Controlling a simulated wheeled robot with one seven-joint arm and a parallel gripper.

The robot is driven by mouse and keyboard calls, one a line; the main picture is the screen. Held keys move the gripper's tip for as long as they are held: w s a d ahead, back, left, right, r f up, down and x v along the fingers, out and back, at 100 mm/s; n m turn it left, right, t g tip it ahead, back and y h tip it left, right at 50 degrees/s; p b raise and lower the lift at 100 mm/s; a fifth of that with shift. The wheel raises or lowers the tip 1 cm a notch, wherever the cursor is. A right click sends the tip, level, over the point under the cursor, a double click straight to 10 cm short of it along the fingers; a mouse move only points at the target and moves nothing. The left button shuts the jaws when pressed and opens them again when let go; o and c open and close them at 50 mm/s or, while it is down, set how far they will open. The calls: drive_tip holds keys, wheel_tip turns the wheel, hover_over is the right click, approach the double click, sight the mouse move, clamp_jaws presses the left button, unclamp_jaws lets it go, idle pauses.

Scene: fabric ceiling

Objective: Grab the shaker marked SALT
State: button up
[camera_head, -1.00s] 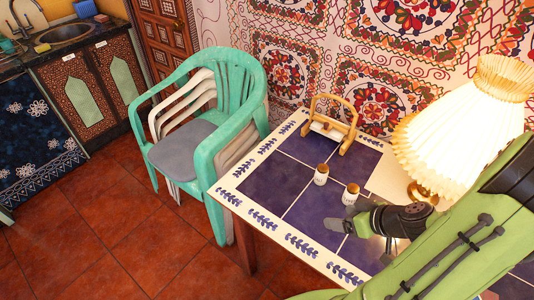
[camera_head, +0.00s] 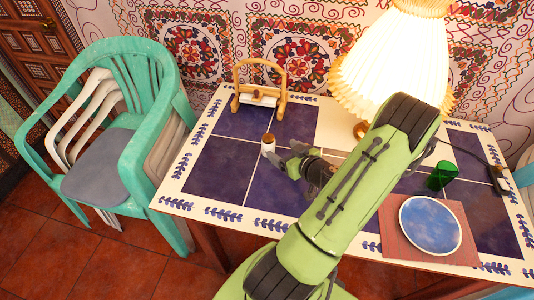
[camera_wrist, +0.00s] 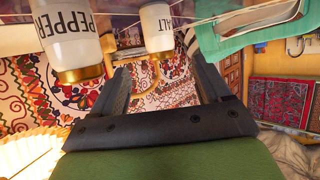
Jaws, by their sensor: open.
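In the wrist view, which is upside down, the white shaker marked SALT (camera_wrist: 157,30) has a gold cap and its label is partly cut off. It stands ahead of the gap between the fingers of my gripper (camera_wrist: 162,75), which is open and empty. A white shaker marked PEPPER (camera_wrist: 72,35) looks larger and nearer, outside the left finger. In the head view one shaker (camera_head: 268,147) with a brown cap stands upright on the tiled table (camera_head: 215,168), just left of my gripper (camera_head: 292,160). Its label is unreadable there. The other shaker seems hidden behind my gripper.
A wooden-handled holder (camera_head: 258,92) stands behind the shakers. A lit lamp (camera_head: 395,65) is at the back. A blue plate (camera_head: 430,222) and a green glass (camera_head: 440,176) are at the right. A green chair (camera_head: 120,110) stands left of the table. The table's left part is clear.

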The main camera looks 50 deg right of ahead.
sight(272, 143)
drive_tip(key=x, duration=0.9)
drive_tip(key=shift+w+d+f+p, duration=0.1)
drive_tip(key=shift+w+d+p, duration=0.05)
drive_tip(key=shift+w+p, duration=0.15)
drive_tip(key=c, duration=1.1)
